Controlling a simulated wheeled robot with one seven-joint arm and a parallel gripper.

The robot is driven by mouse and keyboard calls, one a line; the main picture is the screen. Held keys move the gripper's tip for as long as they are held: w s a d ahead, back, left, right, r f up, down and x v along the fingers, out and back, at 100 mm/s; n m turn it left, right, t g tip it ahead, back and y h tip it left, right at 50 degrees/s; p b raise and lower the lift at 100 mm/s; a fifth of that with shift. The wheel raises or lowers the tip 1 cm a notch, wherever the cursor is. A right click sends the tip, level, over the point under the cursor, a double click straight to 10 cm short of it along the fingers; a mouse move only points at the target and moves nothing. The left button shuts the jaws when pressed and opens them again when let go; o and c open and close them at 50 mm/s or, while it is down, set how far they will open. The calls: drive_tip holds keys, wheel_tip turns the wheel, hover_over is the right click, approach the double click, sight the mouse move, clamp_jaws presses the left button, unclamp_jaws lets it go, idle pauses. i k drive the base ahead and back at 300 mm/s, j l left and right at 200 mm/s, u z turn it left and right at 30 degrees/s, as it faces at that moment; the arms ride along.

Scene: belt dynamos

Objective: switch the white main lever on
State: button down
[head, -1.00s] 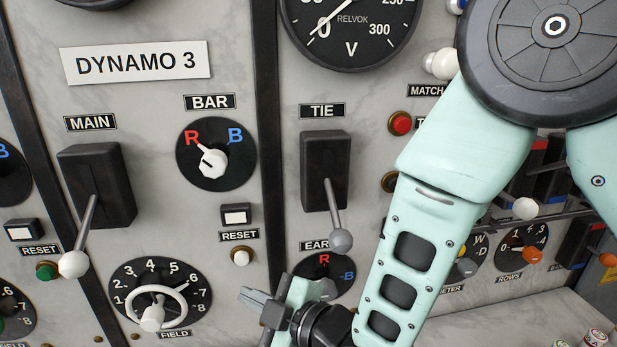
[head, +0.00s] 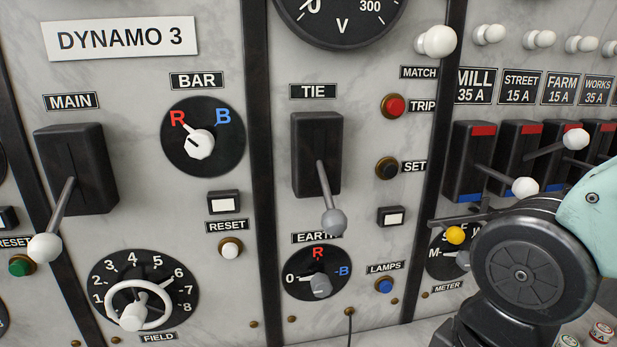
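The white main lever (head: 45,247) is on the DYNAMO 3 panel at the left of the head view, below the MAIN label (head: 70,101). Its grey rod comes out of a black housing (head: 82,170) and slants down to the left, ending in a white ball knob. The knob hangs low, just beside the green button. Only my arm's dark joint and pale green link show at the lower right, well away from the lever.
A TIE lever (head: 333,221) with a grey knob hangs down at the middle. A green button (head: 22,266) and a white field handwheel (head: 132,317) are near the main lever. Feeder levers with white knobs (head: 525,188) stand at right. The space before the main lever is clear.

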sight(45, 248)
drive_tip(key=u, duration=1.65)
